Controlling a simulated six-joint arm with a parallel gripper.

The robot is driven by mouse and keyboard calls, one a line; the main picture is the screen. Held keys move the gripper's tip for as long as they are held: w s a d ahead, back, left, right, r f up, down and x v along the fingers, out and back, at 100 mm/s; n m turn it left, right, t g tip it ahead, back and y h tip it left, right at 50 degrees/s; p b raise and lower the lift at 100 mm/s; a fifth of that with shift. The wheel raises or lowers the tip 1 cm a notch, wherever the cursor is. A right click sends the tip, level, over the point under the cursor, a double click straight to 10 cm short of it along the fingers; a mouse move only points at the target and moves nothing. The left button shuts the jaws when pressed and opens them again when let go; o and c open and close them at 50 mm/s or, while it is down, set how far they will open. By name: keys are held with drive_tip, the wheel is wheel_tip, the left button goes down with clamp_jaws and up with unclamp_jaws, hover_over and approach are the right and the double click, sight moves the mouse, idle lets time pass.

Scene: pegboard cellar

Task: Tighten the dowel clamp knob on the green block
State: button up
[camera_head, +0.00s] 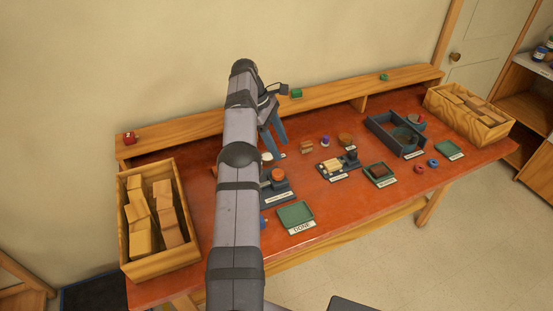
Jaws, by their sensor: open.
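My gripper (274,136) hangs over the back middle of the red table, its two blue-grey fingers pointing down and apart, with nothing seen between them. A small green block (296,92) sits on the back ledge, right of the gripper; a smaller green piece (384,77) lies farther right on the ledge. A dark fixture with an orange round top (278,174) stands in front of the gripper, partly hidden by my arm. A second dark fixture with a pale ribbed piece (331,165) stands to its right. I cannot tell which of these is the dowel clamp; labels are unreadable.
A green tray labelled DONE (296,214) lies at the front. Wooden boxes of blocks stand at the left (125,240) and right (488,133) ends. A dark open bin (383,131), smaller trays and loose small parts crowd the right half. Bare tabletop shows left of my arm.

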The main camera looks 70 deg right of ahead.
drive_tip(key=s+a+r+b, duration=0.25)
drive_tip(key=s+r, duration=0.25)
drive_tip(key=r, duration=0.6)
drive_tip(key=a+f+m+t, duration=0.1)
drive_tip(key=a+f+m, duration=0.1)
drive_tip(key=a+f, duration=0.1)
drive_tip(key=m+t+h, duration=0.4)
drive_tip(key=m, duration=1.2)
approach(278, 172)
drive_tip(key=shift+w+f, duration=0.1)
drive_tip(key=shift+f, duration=0.2)
drive_tip(key=shift+d+f, duration=0.1)
drive_tip(key=shift+f, duration=0.05)
drive_tip(key=shift+p+x, duration=1.3)
drive_tip(key=shift+x, duration=2.2)
